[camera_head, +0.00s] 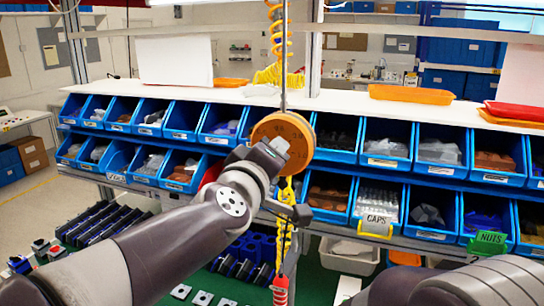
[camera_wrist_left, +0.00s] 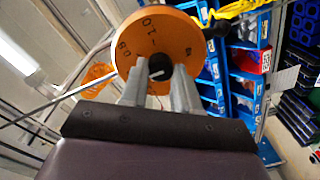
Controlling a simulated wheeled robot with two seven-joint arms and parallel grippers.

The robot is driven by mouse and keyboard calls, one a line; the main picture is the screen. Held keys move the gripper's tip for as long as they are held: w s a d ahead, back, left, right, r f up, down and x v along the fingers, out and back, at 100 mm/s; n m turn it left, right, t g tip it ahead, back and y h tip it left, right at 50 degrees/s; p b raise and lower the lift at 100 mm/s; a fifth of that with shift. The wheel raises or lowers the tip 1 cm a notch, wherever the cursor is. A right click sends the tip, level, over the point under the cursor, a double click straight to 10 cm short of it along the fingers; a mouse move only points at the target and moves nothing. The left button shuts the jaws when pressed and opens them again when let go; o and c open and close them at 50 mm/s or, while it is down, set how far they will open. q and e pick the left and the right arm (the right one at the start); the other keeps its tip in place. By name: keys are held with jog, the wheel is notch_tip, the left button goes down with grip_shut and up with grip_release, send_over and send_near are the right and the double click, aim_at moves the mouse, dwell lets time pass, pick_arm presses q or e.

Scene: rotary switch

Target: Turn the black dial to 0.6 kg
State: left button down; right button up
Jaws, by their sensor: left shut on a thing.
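An orange round balancer body (camera_head: 300,129) hangs in front of the shelf, and my left arm covers part of it. In the left wrist view its orange face (camera_wrist_left: 145,37) carries printed marks, among them 0.8 and 1.0. The black dial (camera_wrist_left: 158,66) sits at the face's lower middle, with a white mark on it. My left gripper (camera_wrist_left: 158,86) is shut on the dial, one finger on each side. In the head view the dial is hidden behind my left gripper (camera_head: 275,150). The 0.6 mark cannot be made out.
Two rows of blue bins (camera_head: 385,143) stand behind the balancer. A yellow coiled hose (camera_head: 276,40) and a metal rod run above it. A yellow chain (camera_head: 284,225) with a red handle (camera_head: 280,290) hangs below. Part of my right arm shows at the bottom right.

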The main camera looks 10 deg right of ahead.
dwell(0.4)
pick_arm(q)
jog(key=c, duration=0.8)
grip_release()
jog(key=v, duration=1.2)
jog(key=shift+s+a, duration=0.2)
jog(key=shift+s, duration=0.05)
